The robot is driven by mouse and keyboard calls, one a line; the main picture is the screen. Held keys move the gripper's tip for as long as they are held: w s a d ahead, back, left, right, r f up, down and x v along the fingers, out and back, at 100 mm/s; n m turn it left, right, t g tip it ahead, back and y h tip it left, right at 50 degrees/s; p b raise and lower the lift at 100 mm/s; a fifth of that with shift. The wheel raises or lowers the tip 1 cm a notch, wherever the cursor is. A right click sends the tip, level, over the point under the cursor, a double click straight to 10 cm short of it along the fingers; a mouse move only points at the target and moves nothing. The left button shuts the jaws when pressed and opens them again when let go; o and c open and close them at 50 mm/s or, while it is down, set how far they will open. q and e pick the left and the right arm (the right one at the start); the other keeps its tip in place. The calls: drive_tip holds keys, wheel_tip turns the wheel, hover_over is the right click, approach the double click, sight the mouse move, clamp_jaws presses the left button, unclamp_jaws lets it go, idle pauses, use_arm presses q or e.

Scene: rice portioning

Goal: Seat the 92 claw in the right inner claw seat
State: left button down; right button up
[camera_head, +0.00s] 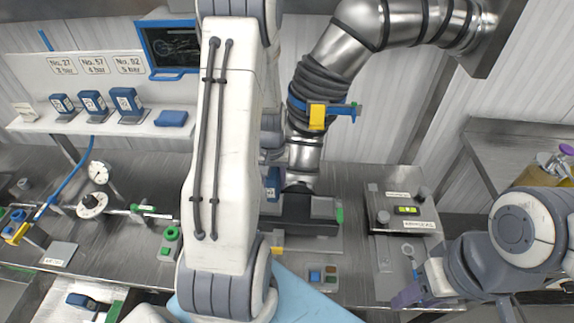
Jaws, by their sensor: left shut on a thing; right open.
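A blue block with a pale label, which looks like the claw (272,184), shows just right of my big white arm link in the head view. My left gripper (271,171) is shut on it, mostly hidden behind that link; the number cannot be read. The claw is at the left of the dark grey station (305,226) below the metal pipe. The inner claw seats cannot be made out, and whether the claw touches the station cannot be told. My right gripper (408,295) is open and empty at the lower right, over the bench's front area.
Several blue pieces stand on the shelf (30,123) at the back left, under number cards (94,66). A ribbed metal pipe (322,85) with a yellow-and-blue clamp (318,115) comes down to the station. A control panel (404,210) lies right of it.

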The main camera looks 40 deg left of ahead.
use_arm(q)
drive_tip(key=shift+w+f, duration=0.1)
drive_tip(key=shift+w, duration=0.2)
drive_tip(key=shift+w+f, duration=0.1)
drive_tip(key=shift+f+b, duration=0.25)
drive_tip(key=shift+b, duration=0.2)
wheel_tip(320, 180, down, 4)
drive_tip(key=b, duration=0.3)
drive_tip(key=shift+a+r, duration=0.1)
drive_tip(key=shift+r, duration=0.15)
use_arm(e)
drive_tip(key=f, duration=0.3)
drive_tip(key=shift+w+f, duration=0.35)
drive_tip(key=shift+f, duration=0.05)
use_arm(q)
drive_tip(key=shift+s, duration=0.2)
drive_tip(key=shift+f+b, duration=0.35)
drive_tip(key=shift+f, duration=0.3)
use_arm(e)
drive_tip(key=shift+f, duration=0.4)
